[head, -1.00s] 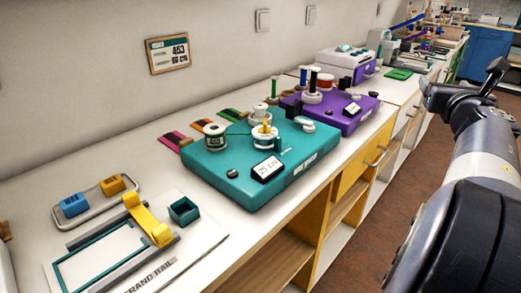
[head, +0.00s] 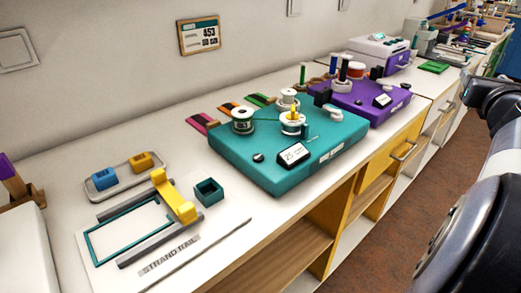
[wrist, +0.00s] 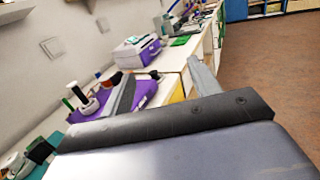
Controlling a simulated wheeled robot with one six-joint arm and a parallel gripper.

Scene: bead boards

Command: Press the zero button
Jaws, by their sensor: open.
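The teal board (head: 240,160) sits on the white counter, with spools on top and a small display (head: 296,154) that seems to read 25 cm. A small dark round button (head: 258,157) is left of the display. No zero label is legible on it. The purple board (head: 350,112) behind has a similar display (head: 382,101) and a dark round button (head: 363,105). My gripper (wrist: 160,70) is open and empty, with its two fingers apart in the wrist view. It is away from the teal board, at the right over the aisle side in the head view.
A strand rail (head: 150,235) with a yellow slider (head: 176,200) and a small teal box (head: 208,192) lie at the front left. A tray (head: 105,190) holds blue and yellow blocks. A white and purple machine (head: 378,52) stands farther back. The brown floor at right is open.

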